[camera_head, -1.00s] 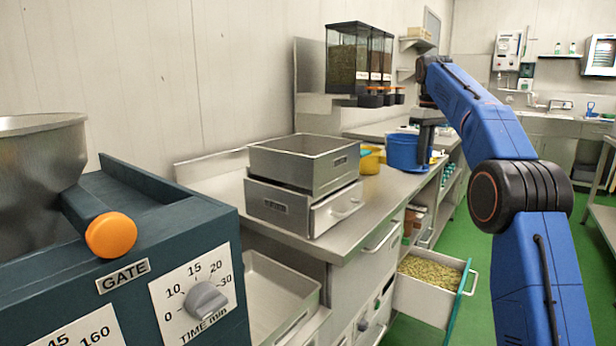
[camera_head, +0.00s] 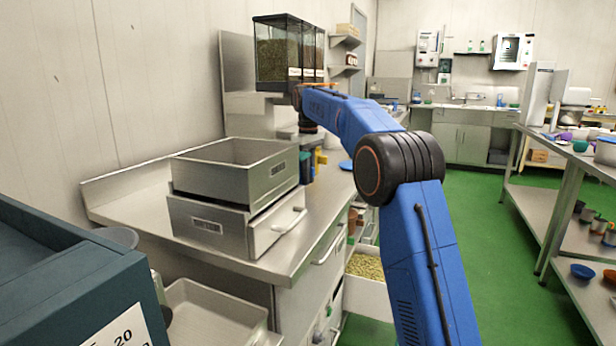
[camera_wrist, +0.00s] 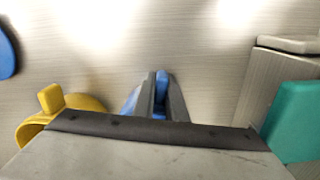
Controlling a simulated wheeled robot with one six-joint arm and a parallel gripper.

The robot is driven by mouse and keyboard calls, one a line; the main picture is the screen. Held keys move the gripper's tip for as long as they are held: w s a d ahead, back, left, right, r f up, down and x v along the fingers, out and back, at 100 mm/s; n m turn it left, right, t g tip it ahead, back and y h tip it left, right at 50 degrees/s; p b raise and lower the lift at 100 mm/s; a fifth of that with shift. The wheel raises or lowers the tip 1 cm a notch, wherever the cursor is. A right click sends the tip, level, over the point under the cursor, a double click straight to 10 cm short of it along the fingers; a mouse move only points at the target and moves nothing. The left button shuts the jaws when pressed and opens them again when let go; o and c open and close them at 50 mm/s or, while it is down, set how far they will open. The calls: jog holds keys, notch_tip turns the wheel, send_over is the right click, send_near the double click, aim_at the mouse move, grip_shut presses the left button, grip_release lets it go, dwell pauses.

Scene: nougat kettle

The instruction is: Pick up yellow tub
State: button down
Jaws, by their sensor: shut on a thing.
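In the wrist view my gripper (camera_wrist: 161,88) has its two dark fingers closed on a narrow blue piece (camera_wrist: 161,80). More blue shows low beside the left finger, and the rest of this blue thing is hidden. The yellow tub (camera_wrist: 85,101) is at the lower left of the wrist view, apart from the fingers and partly covered by my gripper's body. My fingers are hidden in the head view.
A teal thing (camera_wrist: 292,118) is close on the right in the wrist view, beside a grey box (camera_wrist: 280,75). Another blue thing (camera_wrist: 5,52) is at the left edge. Steel boxes (camera_head: 235,172) stand on the counter. Dispensers (camera_head: 280,52) hang above. An open drawer (camera_head: 366,292) juts out below.

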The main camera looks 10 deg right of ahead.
jog(key=shift+d+f, duration=0.1)
jog(key=shift+f, duration=0.05)
jog(key=c, duration=1.8)
grip_release()
notch_tip(320, 180, up, 12)
jog(key=shift+r, duration=0.1)
